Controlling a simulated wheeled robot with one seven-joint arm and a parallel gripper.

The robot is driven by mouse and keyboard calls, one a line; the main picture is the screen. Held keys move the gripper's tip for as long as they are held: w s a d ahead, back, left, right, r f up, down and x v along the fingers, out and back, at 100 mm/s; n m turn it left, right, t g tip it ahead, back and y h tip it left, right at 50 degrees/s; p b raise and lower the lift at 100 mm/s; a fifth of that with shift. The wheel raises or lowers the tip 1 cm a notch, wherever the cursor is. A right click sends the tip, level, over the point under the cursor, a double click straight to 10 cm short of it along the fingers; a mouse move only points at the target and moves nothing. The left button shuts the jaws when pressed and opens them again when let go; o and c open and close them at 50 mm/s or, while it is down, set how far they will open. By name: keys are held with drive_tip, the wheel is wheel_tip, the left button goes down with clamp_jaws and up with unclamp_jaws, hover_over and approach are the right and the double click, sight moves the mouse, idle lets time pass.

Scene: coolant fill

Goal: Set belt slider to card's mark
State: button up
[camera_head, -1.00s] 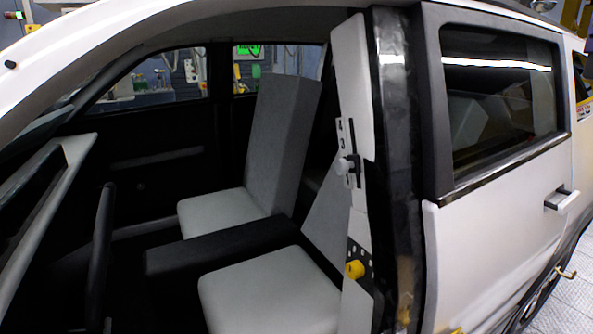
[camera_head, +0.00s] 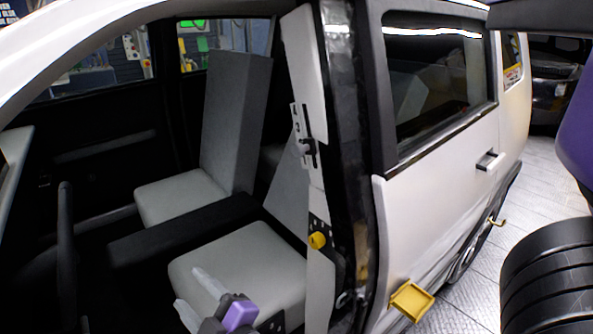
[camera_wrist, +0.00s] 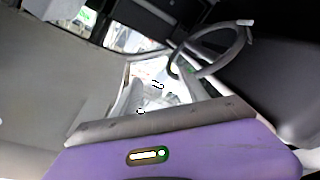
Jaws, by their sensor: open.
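I cannot make out a card in either view. My gripper (camera_head: 198,298) shows at the bottom of the head view, with two pale fingers apart and a purple part behind them. It is open and empty, in front of the near seat, below and left of the slider and not touching it. The wrist view does not clearly show the slider.
A yellow knob (camera_head: 318,240) sits lower on the pillar. The near grey seat (camera_head: 235,265) and far seat (camera_head: 235,120) fill the cabin. A steering wheel (camera_wrist: 225,52) shows in the wrist view. A yellow tray (camera_head: 411,299) is by the white rear door (camera_head: 440,210).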

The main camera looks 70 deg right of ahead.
sight(296, 151)
drive_tip(key=w+d+r+m+g+h+p, duration=0.1)
drive_tip(key=w+d+r+g+h+p, duration=0.15)
drive_tip(key=d+r+g+h, duration=0.75)
drive_tip(key=s+d+r+m+g, duration=0.5)
drive_tip(key=s+d+r+g, duration=0.35)
drive_tip(key=s+d, duration=0.25)
drive_tip(key=shift+g+h, duration=0.35)
drive_tip(key=shift+h, duration=0.05)
drive_tip(key=d, duration=0.2)
drive_tip(key=s+d+p, duration=0.1)
drive_tip(key=d, duration=0.2)
drive_tip(key=d+p, duration=0.1)
drive_tip(key=d, duration=0.1)
drive_tip(key=shift+s+d+f, duration=0.15)
drive_tip(key=shift+s+f, duration=0.05)
drive_tip(key=shift+f, duration=0.05)
clamp_jaws()
